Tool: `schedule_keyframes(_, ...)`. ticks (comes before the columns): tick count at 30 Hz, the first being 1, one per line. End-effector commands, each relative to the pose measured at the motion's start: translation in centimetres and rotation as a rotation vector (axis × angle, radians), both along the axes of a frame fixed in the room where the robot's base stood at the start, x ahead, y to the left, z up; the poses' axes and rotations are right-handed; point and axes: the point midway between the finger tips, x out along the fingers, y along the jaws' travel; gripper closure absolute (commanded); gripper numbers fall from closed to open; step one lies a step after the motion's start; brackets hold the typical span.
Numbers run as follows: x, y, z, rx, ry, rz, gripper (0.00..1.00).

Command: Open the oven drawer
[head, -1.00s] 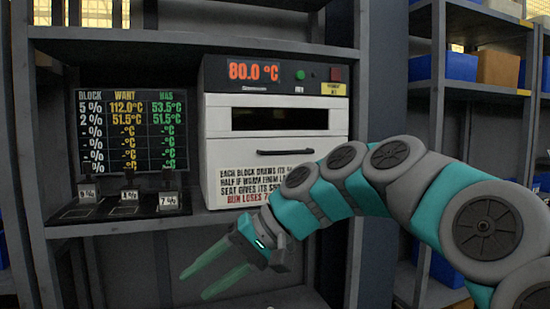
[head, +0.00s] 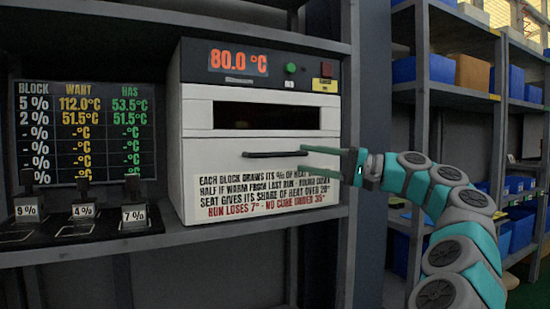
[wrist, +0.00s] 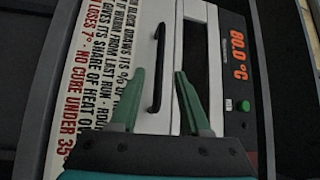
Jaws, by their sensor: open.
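The oven (head: 190,150) is a white box on a shelf, with a dark window and a display reading 80.0 °C. Its drawer front (head: 225,145) looks closed and carries a thin dark bar handle (head: 272,154), also visible in the wrist view (wrist: 158,50). My gripper (head: 303,161) is open in front of the drawer at the handle's right end. In the wrist view my gripper (wrist: 159,73) has its two green fingers apart, with the handle showing between them. Nothing is held. I cannot tell how far the fingertips are from the handle.
A dark board (head: 85,130) of block temperatures stands left of the oven. Several small seats labelled with percentages (head: 84,212) sit before it. A grey shelf post (head: 372,90) rises just right of the oven. Shelves with blue bins (head: 436,68) stand farther right.

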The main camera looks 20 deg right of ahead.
Motion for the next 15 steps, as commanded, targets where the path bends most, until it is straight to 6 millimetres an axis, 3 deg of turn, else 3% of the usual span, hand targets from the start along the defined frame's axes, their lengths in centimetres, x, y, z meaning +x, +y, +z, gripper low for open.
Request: schedule_keyframes(15, 4.4, 5.1, 0.7, -0.003, 0.004, 0.007, 0.53)
